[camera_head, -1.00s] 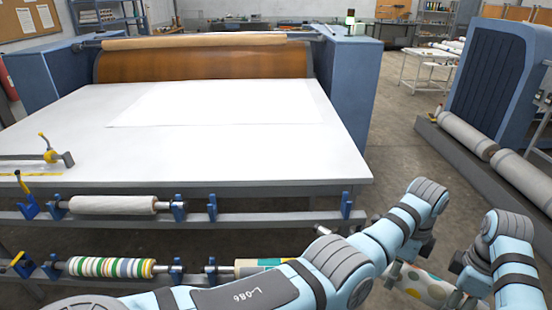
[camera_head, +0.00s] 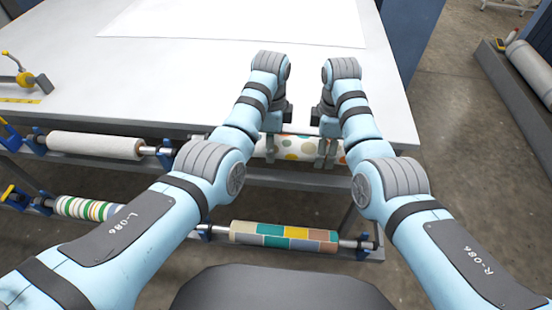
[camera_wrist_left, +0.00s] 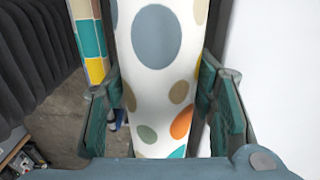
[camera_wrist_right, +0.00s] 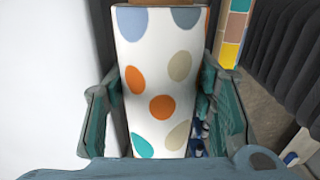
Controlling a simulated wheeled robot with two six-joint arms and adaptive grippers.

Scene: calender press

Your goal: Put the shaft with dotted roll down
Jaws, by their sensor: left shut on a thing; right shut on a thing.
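The shaft with dotted roll (camera_head: 299,147), white with large coloured dots, lies level along the table's front edge, at the right part of the upper rack rail. My left gripper (camera_head: 268,152) and my right gripper (camera_head: 327,152) are both shut on it, side by side. In the left wrist view the roll (camera_wrist_left: 160,75) runs between the left fingers (camera_wrist_left: 165,112). In the right wrist view it (camera_wrist_right: 160,75) runs between the right fingers (camera_wrist_right: 162,112). The shaft ends are mostly hidden by my arms. I cannot tell whether the shaft touches the holders.
A plain white roll (camera_head: 95,145) sits in blue holders on the upper rail to the left. A striped roll (camera_head: 90,208) and a patchwork roll (camera_head: 285,236) lie on the lower rail. The white table (camera_head: 200,90) stretches behind. Open floor is at the right.

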